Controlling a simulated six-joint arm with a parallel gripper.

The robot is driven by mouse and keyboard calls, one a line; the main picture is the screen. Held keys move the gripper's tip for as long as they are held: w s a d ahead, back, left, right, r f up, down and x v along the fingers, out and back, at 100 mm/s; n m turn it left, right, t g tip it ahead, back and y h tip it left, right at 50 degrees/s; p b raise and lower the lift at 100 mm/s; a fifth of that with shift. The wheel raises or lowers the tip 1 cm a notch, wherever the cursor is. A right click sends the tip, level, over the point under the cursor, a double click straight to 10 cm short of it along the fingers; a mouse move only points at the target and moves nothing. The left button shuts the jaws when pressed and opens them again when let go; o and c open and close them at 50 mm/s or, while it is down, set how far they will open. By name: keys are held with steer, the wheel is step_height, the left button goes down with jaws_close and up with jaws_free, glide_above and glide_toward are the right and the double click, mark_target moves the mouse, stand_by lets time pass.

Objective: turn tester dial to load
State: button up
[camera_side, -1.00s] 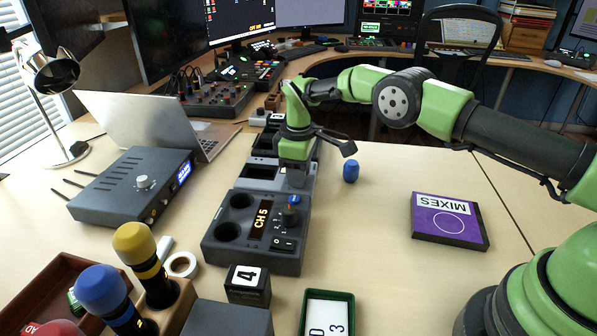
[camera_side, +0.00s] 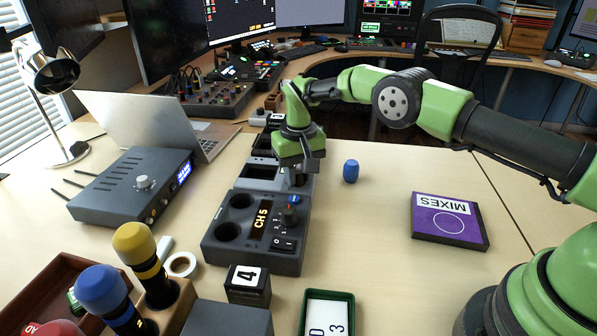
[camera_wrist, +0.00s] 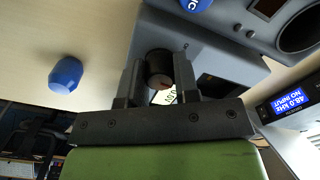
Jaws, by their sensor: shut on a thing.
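The tester (camera_side: 262,171) is a grey unit in the row of devices behind the CH 5 charger. Its dial (camera_wrist: 159,66) is a dark round knob with a small red mark, seen in the wrist view. My gripper (camera_wrist: 160,78) points down and is shut on the dial, one finger on each side. In the side view my gripper (camera_side: 294,180) stands at the tester's right part, and the dial is hidden there. A white label with dark print (camera_wrist: 168,96) shows partly below the dial; I cannot read a load position.
A blue cap (camera_side: 351,171) stands right of the tester. A purple MIXES case (camera_side: 449,220) lies farther right. An audio box (camera_side: 120,190) and laptop (camera_side: 148,120) are left. The table between cap and case is clear.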

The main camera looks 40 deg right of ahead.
mark_target(298, 172)
steer(key=m, duration=0.4)
steer(key=shift+m, duration=2.1)
steer(key=o, duration=0.9)
steer(key=shift+o, duration=0.2)
step_height(298, 172, up, 10)
